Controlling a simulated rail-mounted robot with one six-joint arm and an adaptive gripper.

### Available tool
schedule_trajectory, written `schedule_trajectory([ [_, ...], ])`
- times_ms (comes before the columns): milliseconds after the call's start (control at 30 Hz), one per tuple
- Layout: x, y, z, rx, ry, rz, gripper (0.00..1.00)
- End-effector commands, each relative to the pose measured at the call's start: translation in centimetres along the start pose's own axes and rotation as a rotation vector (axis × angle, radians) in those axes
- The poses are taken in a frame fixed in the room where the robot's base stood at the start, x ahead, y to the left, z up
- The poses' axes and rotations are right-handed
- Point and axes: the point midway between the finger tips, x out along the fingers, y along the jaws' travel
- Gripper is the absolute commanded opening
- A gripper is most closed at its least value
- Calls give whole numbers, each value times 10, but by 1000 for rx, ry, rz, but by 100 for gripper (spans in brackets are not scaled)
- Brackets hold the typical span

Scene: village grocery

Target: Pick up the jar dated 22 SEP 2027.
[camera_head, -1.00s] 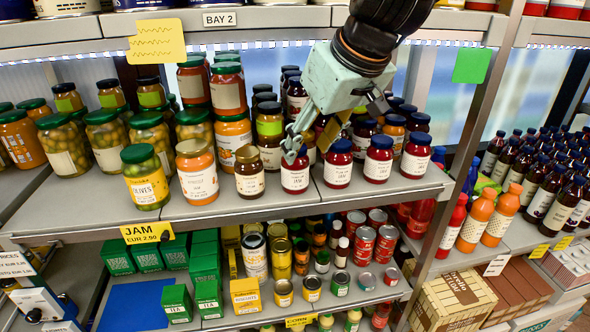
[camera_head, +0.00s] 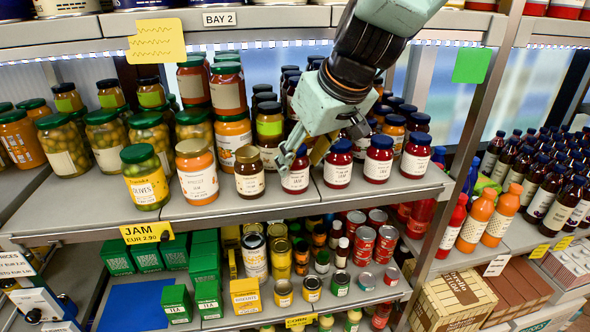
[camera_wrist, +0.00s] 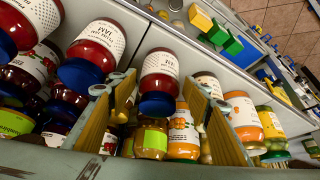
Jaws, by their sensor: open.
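A front row of red jam jars with blue lids and white labels stands on the upper shelf. The leftmost jam jar (camera_head: 295,179) is under my gripper (camera_head: 299,158); in the wrist view this jar (camera_wrist: 160,64) shows between the two fingers, with its dark lid toward me. My gripper (camera_wrist: 160,86) is open, with a finger on each side of that jar and a gap to it. To its right stand a second jam jar (camera_head: 338,172), a third (camera_head: 378,166) and a fourth (camera_head: 415,163). The dates on the labels are too small to read.
Left of the jam are a dark-lidded jar (camera_head: 249,184), an orange jar (camera_head: 197,184) and an olive jar (camera_head: 146,190). More jars stand close behind. A shelf post (camera_head: 470,130) rises on the right. The shelf's front strip (camera_head: 230,208) is clear.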

Motion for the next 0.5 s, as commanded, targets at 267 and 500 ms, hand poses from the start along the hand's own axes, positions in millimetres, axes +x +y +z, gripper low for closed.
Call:
schedule_trajectory([
  [267,6,0,0,0,0,-1,45],
  [500,25,0,1,0,-1,-1,45],
])
